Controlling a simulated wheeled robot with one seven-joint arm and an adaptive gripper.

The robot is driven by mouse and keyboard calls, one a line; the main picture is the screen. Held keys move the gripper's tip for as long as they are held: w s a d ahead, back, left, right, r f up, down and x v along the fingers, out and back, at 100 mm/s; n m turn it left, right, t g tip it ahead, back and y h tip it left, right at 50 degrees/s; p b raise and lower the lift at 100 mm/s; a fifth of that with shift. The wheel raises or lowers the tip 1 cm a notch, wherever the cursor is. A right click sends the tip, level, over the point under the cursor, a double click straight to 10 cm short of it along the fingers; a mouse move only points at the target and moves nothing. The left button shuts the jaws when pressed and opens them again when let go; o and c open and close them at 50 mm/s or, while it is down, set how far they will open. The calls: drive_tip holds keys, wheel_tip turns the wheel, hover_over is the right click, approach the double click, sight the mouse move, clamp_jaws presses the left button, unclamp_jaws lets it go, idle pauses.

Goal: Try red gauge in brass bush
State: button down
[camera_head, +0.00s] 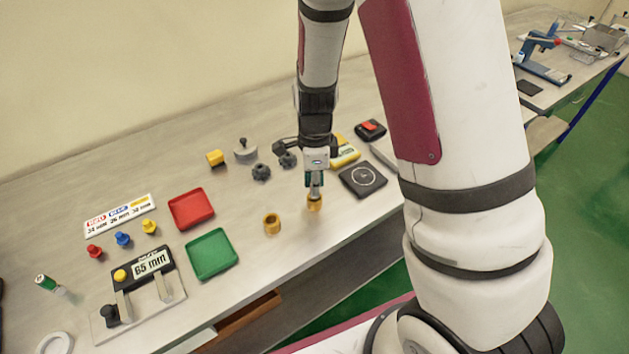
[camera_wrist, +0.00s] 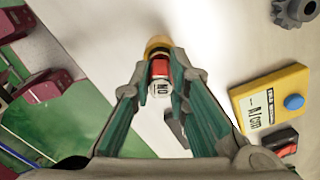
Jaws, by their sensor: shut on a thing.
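My gripper (camera_head: 315,185) points down, shut on the red gauge. In the wrist view, the gauge (camera_wrist: 158,82) shows a red band and a white end marked "NO", between the green finger pads. A brass bush (camera_head: 314,205) stands on the bench directly below my gripper. It also shows just past the gauge in the wrist view (camera_wrist: 157,44). The gauge and this bush are in line and very close. I cannot tell whether the gauge's tip is inside the bore. A second brass bush (camera_head: 271,224) stands a little to the left, apart from my gripper.
Red (camera_head: 191,209) and green (camera_head: 212,254) trays lie to the left. A 65 mm gap gauge (camera_head: 140,282), several coloured knobs and a green-and-white cylinder (camera_head: 46,283) are farther left. A black square plate (camera_head: 362,179) and a yellow box (camera_wrist: 270,103) are close on the right.

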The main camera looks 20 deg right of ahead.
drive_tip(key=shift+f, duration=0.55)
idle(0.5)
drive_tip(key=shift+r+p, duration=0.55)
drive_tip(key=shift+r, duration=0.75)
idle(1.3)
drive_tip(key=shift+r+p, duration=1.05)
drive_tip(key=shift+r, duration=1.35)
drive_tip(key=shift+w, duration=0.1)
